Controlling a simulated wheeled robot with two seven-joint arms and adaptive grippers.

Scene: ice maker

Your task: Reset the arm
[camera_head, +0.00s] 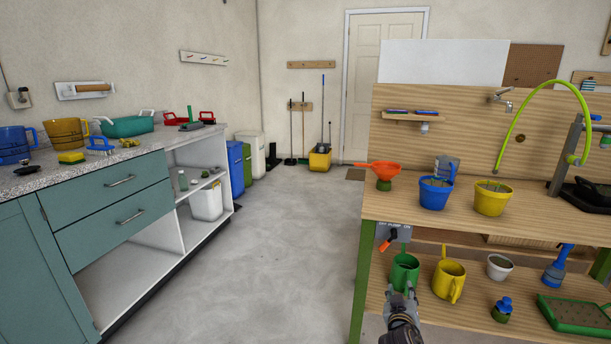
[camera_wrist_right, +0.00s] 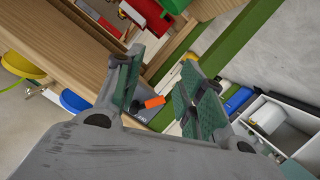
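My right gripper (camera_head: 404,288) shows at the bottom of the head view, in front of the wooden workbench's lower shelf, just below a green pot. In the right wrist view its two green-padded fingers (camera_wrist_right: 162,90) stand apart with nothing held between them. A switch with an orange lever (camera_head: 387,241) is on the bench's front left corner, above the gripper in the head view. The orange lever also shows in the gap beyond the fingers in the right wrist view (camera_wrist_right: 153,102). My left gripper is in neither view.
The workbench (camera_head: 530,222) fills the right side, with blue and yellow pots on top. A green pot (camera_head: 404,268) and a yellow mug (camera_head: 449,279) stand on its lower shelf. A teal cabinet (camera_head: 105,215) stands left. The grey floor between is clear.

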